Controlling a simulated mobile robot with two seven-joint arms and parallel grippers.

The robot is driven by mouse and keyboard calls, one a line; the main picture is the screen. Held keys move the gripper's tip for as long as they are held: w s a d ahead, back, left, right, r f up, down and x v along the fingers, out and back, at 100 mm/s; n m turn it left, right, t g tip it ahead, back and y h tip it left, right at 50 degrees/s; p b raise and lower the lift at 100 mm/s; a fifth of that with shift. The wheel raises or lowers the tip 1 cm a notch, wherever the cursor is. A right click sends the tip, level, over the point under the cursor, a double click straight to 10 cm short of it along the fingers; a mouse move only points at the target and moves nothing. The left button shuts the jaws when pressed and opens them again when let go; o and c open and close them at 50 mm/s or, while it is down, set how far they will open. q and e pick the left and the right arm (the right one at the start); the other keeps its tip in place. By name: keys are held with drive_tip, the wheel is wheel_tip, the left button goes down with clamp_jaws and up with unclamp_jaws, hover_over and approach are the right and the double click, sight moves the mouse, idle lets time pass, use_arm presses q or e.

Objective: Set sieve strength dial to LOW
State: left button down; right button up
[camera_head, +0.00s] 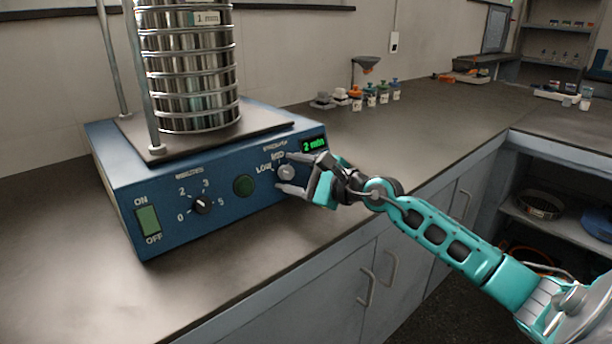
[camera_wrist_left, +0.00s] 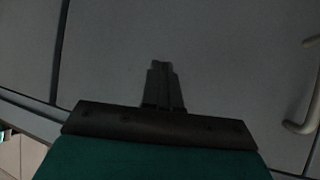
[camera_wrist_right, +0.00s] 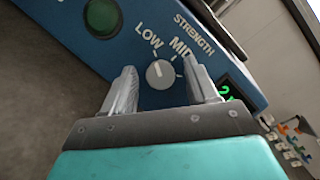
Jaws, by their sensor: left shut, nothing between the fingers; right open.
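The sieve strength dial (camera_head: 287,172) is a small light-grey round knob on the front of the blue shaker base (camera_head: 222,215). In the right wrist view the dial (camera_wrist_right: 160,74) sits below the LOW and MID labels under STRENGTH. Its small white mark is too faint to read a setting surely. My right gripper (camera_head: 284,171) is open at the dial, one finger on each side. In the right wrist view the fingers (camera_wrist_right: 160,82) stand apart from the knob, with gaps on both sides. My left gripper (camera_wrist_left: 163,85) is shut and empty before grey cabinet fronts.
The sieve stack (camera_head: 190,65) stands on top. The front counter is clear.

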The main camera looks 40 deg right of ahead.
drive_tip(key=b+v, duration=0.1)
drive_tip(key=v, duration=1)
drive_tip(key=shift+s+d, duration=0.1)
drive_tip(key=shift+s, duration=0.15)
drive_tip(key=shift+s+d+r, duration=0.1)
drive_tip(key=shift+s+d, duration=0.15)
drive_tip(key=shift+s, duration=0.4)
